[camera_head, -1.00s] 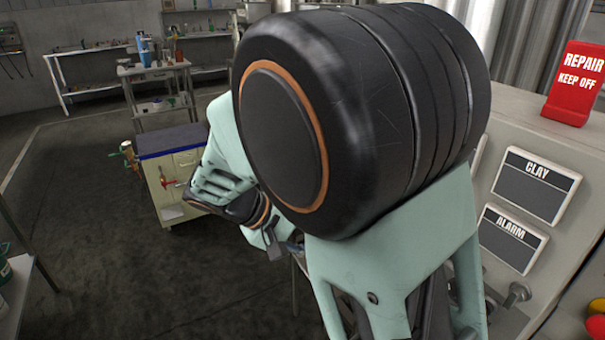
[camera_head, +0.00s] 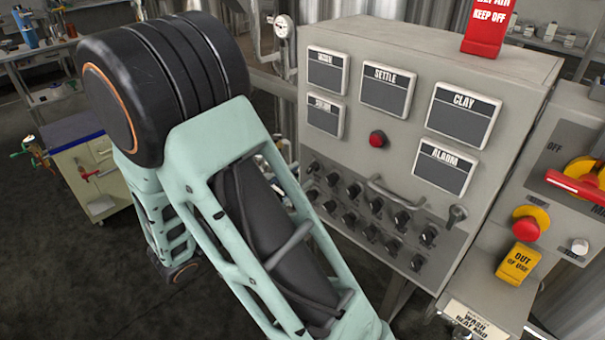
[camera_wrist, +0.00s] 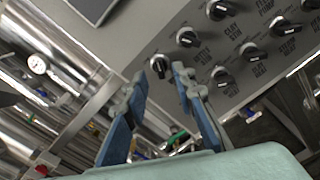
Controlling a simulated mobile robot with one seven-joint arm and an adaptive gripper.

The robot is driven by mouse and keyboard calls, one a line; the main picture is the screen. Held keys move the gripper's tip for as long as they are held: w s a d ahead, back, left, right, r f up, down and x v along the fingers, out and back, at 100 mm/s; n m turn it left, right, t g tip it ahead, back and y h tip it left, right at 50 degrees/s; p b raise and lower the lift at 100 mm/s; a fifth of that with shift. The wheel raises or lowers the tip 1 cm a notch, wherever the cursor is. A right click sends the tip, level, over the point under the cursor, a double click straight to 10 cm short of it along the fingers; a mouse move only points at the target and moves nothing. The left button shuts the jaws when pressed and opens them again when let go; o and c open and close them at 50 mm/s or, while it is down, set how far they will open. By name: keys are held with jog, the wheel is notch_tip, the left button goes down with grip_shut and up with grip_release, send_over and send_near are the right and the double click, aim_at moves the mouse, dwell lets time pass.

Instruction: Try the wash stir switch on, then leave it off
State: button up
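A grey control panel (camera_head: 340,160) stands right of my arm in the head view, with rows of small black rotary switches (camera_head: 354,190) on its lower front. In the wrist view the switches have pale pointer lines and small labels, mostly too blurred to read; I cannot tell which label says wash stir. My gripper (camera_wrist: 159,78) has two blue fingers apart, pointing at the panel. A black switch (camera_wrist: 161,66) shows between the fingertips, at the end of its row; I cannot tell whether they touch it. The gripper is hidden in the head view.
A curved handle (camera_head: 395,192) and a red button (camera_head: 377,139) sit on the panel. A red keep-off sign (camera_head: 487,28) stands on top. At right are a red and yellow stop button (camera_head: 528,225) and a yellow out-of-use tag (camera_head: 518,263). Steel pipes (camera_wrist: 75,115) run beside the panel.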

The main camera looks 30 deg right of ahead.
aim_at(313, 168)
jog(key=shift+x, duration=1.45)
jog(key=shift+c, duration=0.5)
grip_shut()
